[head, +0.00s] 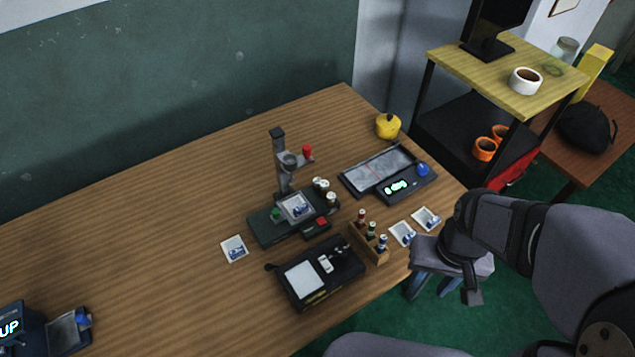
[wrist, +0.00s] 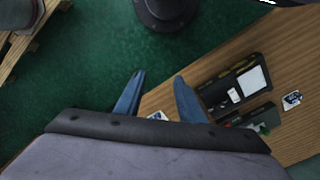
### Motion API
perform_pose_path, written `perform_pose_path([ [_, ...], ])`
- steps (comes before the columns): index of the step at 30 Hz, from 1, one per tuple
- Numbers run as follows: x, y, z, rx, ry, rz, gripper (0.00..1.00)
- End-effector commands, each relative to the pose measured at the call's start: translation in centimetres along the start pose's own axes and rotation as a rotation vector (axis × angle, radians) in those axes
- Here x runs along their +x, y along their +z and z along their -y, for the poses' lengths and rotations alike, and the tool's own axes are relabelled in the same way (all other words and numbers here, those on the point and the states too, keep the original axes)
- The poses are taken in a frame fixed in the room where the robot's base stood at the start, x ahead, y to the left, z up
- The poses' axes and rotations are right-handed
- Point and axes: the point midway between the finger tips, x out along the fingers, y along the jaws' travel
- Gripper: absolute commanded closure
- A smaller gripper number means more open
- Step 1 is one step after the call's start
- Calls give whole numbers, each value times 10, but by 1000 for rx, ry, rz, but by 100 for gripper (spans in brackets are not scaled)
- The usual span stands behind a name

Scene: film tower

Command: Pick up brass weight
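A yellow, rounded object with a small knob on top (head: 388,127) stands near the table's back right edge in the head view. It looks like the brass weight, but it is too small to be certain. It does not show in the wrist view. My gripper (head: 431,292) is at the table's front right edge, well apart from it and nearer the camera. In the wrist view my gripper's two blue fingers (wrist: 159,77) are spread with a clear gap and nothing between them.
A black tray with a screen (head: 405,186) lies close to the yellow object. A dark stand with a column (head: 283,165), a small bottle rack (head: 372,248) and a black box (head: 335,284) occupy the table's middle right. The table's left half is mostly clear.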

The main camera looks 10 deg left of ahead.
Motion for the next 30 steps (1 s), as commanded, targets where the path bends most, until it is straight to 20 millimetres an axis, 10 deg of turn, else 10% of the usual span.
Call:
perform_pose_path([
  [14, 2, -12, 8, -39, -19, -12, 59],
  [20, 8, -74, 50, -234, -106, -88, 59],
  [30, 29, -215, 177, -723, -257, -360, 59],
])
